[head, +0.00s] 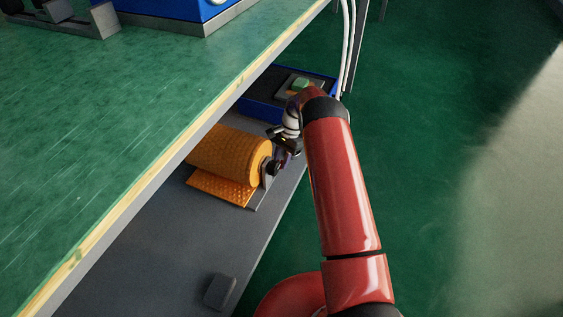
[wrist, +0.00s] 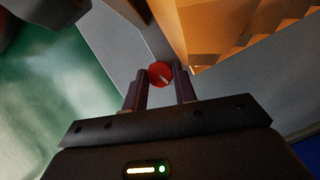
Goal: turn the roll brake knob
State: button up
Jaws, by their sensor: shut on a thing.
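The roll brake knob (wrist: 159,73) is a small red disc with a pale mark across its face, in the wrist view. My gripper (wrist: 161,78) is shut on it, with one dark finger on each side. The orange textured roll (head: 222,152) lies on its side on the lower shelf, with a loose flap at its front, in the head view. A grey bracket (head: 268,180) stands at its right end. My gripper (head: 284,159) is at that end in the head view, where I cannot make out the knob.
The green bench top (head: 110,110) overhangs the grey lower shelf (head: 150,245). A blue tray (head: 258,110) with a green-topped item stands behind the roll. A small grey block (head: 220,291) lies near the shelf's front. White hoses (head: 347,45) hang at the back. The floor at right is clear.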

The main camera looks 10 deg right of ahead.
jog(key=shift+w+n+h+b, duration=0.1)
jog(key=shift+n+h+b, duration=0.35)
jog(key=shift+n, duration=0.75)
jog(key=shift+g, duration=0.3)
jog(key=o, duration=1)
jog(key=shift+c, duration=0.2)
jog(key=shift+r, duration=0.1)
jog(key=p+v, duration=0.1)
jog(key=v, duration=0.6)
jog(key=shift+r, duration=0.3)
jog(key=shift+w+d, duration=0.1)
